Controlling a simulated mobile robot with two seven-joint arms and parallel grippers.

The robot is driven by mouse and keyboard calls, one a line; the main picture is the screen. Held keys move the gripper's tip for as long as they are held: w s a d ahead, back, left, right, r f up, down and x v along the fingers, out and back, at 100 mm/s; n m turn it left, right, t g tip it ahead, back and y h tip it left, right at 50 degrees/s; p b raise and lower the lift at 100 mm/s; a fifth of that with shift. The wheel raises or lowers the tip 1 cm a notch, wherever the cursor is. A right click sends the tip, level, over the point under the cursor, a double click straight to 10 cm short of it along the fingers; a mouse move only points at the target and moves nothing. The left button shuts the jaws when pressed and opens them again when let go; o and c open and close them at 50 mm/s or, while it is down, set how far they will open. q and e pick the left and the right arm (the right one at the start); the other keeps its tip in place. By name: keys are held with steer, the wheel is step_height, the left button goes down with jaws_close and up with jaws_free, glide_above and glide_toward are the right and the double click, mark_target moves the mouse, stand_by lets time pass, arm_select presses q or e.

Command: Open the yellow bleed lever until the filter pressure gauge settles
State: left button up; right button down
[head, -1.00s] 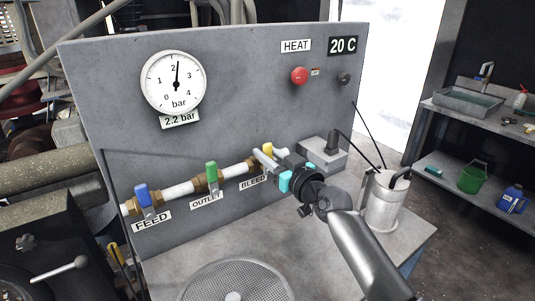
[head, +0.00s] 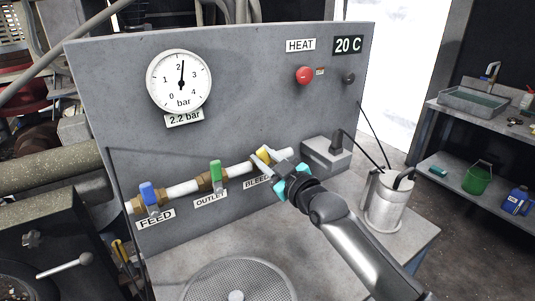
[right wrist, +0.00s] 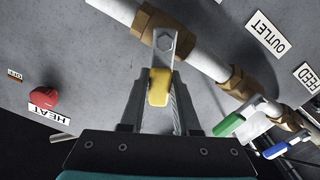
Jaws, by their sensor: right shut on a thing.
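The yellow bleed lever (head: 263,154) is at the right end of the pipe row, above the BLEED label (head: 257,182), partly hidden by my gripper. In the right wrist view its yellow grip (right wrist: 160,87) sits between my two fingers, on a metal arm bolted to a brass valve (right wrist: 163,30). My right gripper (head: 267,159) is shut on this lever. The round white pressure gauge (head: 180,82) has its needle a little past 2, and the plate below it (head: 184,119) reads 2.2 bar. My left gripper is not in view.
A red HEAT button (head: 304,75) and a 20 C display (head: 348,45) are above. A grey box (head: 327,157) and a metal canister (head: 384,204) stand to the right.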

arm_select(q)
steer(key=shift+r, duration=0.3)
arm_select(e)
steer(key=shift+s+a+f+n, duration=0.2)
steer(key=shift+a+n, duration=0.05)
steer(key=shift+n, duration=0.75)
steer(key=c, duration=0.6)
jaws_free()
steer(key=shift+c, duration=0.2)
arm_select(q)
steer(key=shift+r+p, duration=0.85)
steer(key=shift+p, duration=0.2)
arm_select(e)
steer(key=v, duration=1.5)
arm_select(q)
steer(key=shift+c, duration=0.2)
arm_select(e)
steer(key=shift+s, duration=0.1)
